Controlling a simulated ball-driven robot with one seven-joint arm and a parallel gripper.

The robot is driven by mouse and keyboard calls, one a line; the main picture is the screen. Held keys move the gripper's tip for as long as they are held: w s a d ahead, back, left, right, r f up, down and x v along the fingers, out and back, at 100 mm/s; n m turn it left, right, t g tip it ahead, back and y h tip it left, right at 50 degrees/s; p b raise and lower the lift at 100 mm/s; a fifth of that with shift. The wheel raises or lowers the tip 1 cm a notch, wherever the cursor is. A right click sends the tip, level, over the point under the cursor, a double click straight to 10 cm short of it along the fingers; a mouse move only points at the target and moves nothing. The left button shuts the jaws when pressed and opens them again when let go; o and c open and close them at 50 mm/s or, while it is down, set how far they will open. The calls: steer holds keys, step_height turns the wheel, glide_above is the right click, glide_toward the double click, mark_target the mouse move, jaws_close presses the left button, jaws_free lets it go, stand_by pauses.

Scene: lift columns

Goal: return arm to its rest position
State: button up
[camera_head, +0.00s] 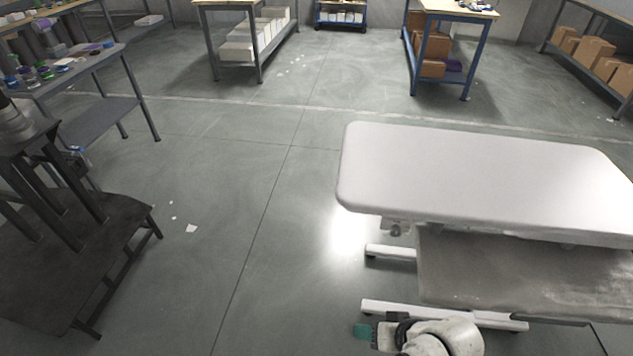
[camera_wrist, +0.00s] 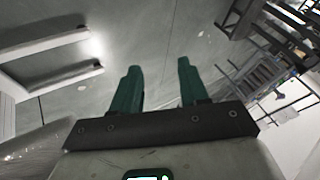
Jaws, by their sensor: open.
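My gripper (camera_wrist: 158,86) shows in the wrist view with two green fingers set apart. Nothing is between them; the grey floor shows behind. In the head view, my gripper (camera_head: 362,331) is at the bottom edge, right of centre, with a green fingertip pointing left. It is low, in front of the white-topped table (camera_head: 480,170), near the table's white foot bars. Most of my arm is out of the head view.
The white table with a grey lower shelf (camera_head: 520,268) fills the right side. A dark metal stand (camera_head: 85,260) is at the left. Workbenches and shelves with boxes line the back. The floor (camera_head: 270,200) between is open, with a few paper scraps.

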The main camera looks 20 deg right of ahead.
steer(key=s+d+r+n+g+h, duration=0.1)
steer(key=s+d+n+g, duration=0.1)
steer(key=s, duration=0.4)
steer(key=s+d+r+n+g+h, duration=0.2)
steer(key=s+g, duration=0.1)
steer(key=s, duration=0.4)
steer(key=shift+r+g, duration=0.15)
steer(key=shift+g, duration=0.15)
steer(key=shift+s, duration=0.1)
